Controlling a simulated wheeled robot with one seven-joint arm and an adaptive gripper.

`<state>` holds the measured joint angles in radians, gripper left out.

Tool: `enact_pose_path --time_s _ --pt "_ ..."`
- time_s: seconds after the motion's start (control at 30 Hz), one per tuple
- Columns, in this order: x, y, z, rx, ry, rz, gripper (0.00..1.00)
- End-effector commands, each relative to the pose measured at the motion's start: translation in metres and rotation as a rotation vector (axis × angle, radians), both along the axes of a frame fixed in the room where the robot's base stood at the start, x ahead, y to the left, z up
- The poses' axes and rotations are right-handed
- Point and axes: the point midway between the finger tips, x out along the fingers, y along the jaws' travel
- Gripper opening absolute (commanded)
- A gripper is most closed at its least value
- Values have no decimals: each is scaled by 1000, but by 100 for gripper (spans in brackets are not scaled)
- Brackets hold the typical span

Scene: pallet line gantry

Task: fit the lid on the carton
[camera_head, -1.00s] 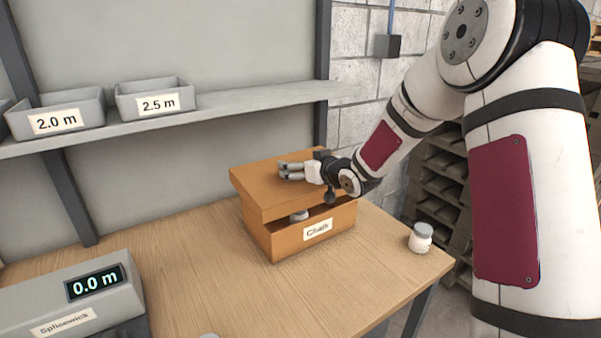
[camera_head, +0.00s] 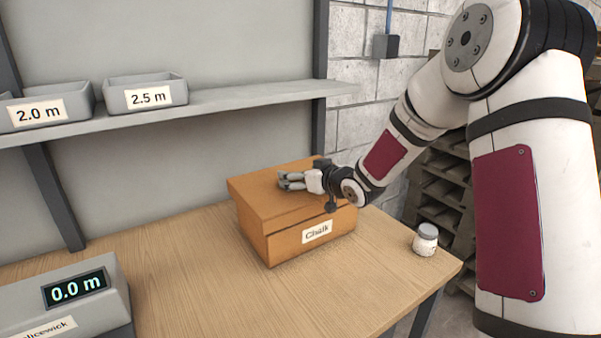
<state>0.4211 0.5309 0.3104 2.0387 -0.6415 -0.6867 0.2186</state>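The carton (camera_head: 288,248) is an orange-brown box with a "Chalk" label on its front, standing on the wooden table. The lid (camera_head: 255,193), of the same colour, lies over the carton's top. Its front edge meets the carton's front along a thin dark seam, with no open gap showing. The inside of the carton is hidden. My gripper (camera_head: 282,182) is at the top of the lid, its fingers pointing left. Whether the fingers are pressed together or hold some part of the lid is too small to tell.
A small white jar with a grey cap (camera_head: 425,241) stands near the table's right edge. A grey device reading "0.0 m" (camera_head: 70,310) is at front left. A shelf (camera_head: 235,99) with grey bins crosses behind. The table (camera_head: 200,260) is clear left of the carton.

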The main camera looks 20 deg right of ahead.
Motion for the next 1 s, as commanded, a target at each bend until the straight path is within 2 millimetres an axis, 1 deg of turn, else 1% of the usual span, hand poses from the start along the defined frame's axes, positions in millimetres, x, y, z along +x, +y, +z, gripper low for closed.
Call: enact_pose_path --time_s 0.03,0.6,0.8,1.0 --pt "1 0 -4 -1 -1 0 42" --pt "1 0 -40 1 -2 0 42" --pt "0 0 -49 -1 -1 -1 42" --pt "0 0 -52 0 -1 -1 42"
